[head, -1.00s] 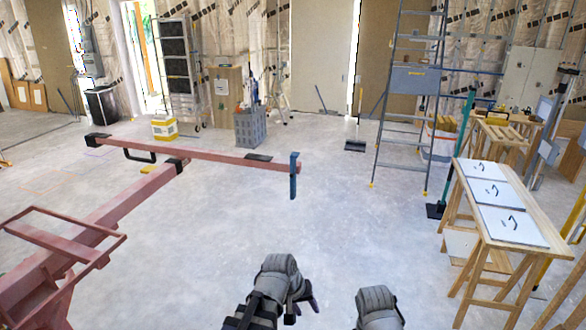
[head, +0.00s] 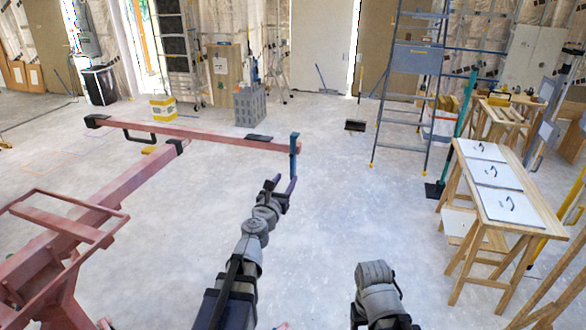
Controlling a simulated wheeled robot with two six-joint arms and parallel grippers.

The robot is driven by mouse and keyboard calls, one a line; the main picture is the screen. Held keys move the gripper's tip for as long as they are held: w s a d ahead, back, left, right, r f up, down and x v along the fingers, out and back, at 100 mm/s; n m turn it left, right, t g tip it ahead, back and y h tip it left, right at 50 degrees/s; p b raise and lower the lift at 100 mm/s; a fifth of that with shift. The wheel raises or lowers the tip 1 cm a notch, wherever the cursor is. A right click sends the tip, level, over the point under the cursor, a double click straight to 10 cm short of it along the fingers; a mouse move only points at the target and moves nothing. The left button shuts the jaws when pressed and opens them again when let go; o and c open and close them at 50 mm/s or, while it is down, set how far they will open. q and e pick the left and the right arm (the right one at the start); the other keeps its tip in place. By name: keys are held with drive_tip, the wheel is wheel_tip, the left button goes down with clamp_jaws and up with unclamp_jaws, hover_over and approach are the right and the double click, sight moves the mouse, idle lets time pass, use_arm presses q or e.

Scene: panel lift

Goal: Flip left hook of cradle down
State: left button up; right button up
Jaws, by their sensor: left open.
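The red cradle's crossbar (head: 210,136) runs across the left half of the head view, with a red beam (head: 130,180) joining it from the near left. A blue hook (head: 294,145) stands upright at the crossbar's right end, reaching above and below the bar. My left gripper (head: 283,184) is open and empty, its dark purple fingers just below the hook's lower part. I cannot tell whether a finger touches the hook. A black bent handle (head: 140,138) hangs under the crossbar's left part. My right arm shows at the bottom, but its gripper is not visible.
A wooden table (head: 520,225) with several white panels (head: 498,175) stands at the right. A blue-grey ladder (head: 408,100) stands behind it. The middle floor is clear.

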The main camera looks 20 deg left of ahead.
sight(292, 170)
use_arm(q)
drive_tip(key=shift+w+d, duration=0.2)
drive_tip(key=shift+w, duration=3.75)
clamp_jaws()
